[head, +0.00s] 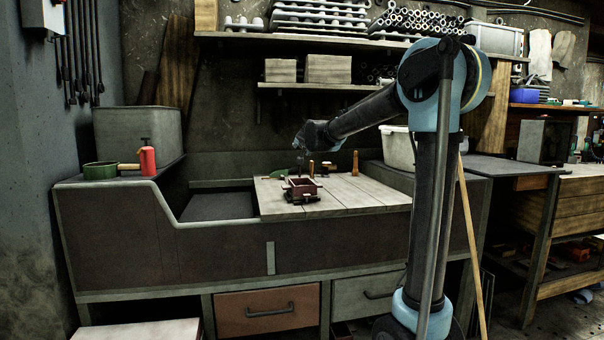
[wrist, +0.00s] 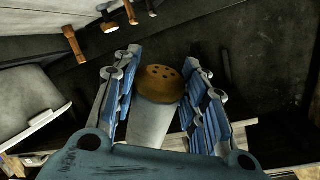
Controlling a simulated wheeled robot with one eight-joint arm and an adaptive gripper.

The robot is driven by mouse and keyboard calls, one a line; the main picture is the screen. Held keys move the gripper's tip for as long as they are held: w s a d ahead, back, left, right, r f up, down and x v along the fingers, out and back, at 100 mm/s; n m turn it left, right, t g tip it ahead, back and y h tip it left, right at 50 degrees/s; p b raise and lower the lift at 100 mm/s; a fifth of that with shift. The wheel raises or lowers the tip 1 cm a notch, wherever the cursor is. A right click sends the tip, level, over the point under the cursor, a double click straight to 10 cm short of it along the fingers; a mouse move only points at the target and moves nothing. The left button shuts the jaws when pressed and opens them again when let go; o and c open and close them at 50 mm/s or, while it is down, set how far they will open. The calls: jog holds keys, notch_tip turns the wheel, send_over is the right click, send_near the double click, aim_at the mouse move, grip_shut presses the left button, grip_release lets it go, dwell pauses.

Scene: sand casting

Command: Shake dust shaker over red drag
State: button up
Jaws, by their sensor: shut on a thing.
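The dust shaker (wrist: 152,118) has a pale body and a brown cap with small holes. In the wrist view it lies between the blue fingers of my gripper (wrist: 160,80), which is shut on it. In the head view my gripper (head: 301,154) is above and slightly behind the red drag (head: 303,189), apart from it. The shaker is not clear there, and I cannot tell its tilt. The drag is a small open dark-red frame on the light board. The drag cannot be made out in the wrist view.
The wooden board (head: 375,197) has free room to the right. Small wooden-handled tools (head: 355,163) stand behind the drag. A white bin (head: 398,147) stands at the back right. A red bottle (head: 147,160) and a green pan (head: 100,171) sit on the left ledge.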

jog(key=shift+r+m+g+y, duration=0.2)
jog(key=shift+m+g+y, duration=0.4)
jog(key=shift+m, duration=0.55)
jog(key=shift+r+m+g+y, duration=0.15)
jog(key=shift+m+g+y, duration=0.4)
jog(key=shift+m, duration=0.6)
jog(key=shift+r+m+g+y, duration=0.15)
jog(key=shift+m+g+y, duration=0.65)
jog(key=shift+m, duration=0.4)
jog(key=shift+r+m+g+y, duration=0.1)
jog(key=shift+m+g+y, duration=0.15)
jog(key=shift+m+y, duration=0.8)
jog(key=m+y, duration=0.1)
jog(key=m, duration=0.1)
jog(key=m+y, duration=0.2)
jog(key=shift+r+m+g, duration=0.2)
jog(key=shift+m+g, duration=0.15)
jog(key=shift+g, duration=0.05)
jog(key=m+y, duration=0.1)
jog(key=m, duration=0.2)
jog(key=shift+r+y, duration=0.15)
jog(key=shift+y, duration=0.25)
jog(key=m+y, duration=0.1)
jog(key=m, duration=0.2)
jog(key=shift+r+y, duration=0.2)
jog(key=shift+y, duration=0.2)
jog(key=shift+t, duration=0.4)
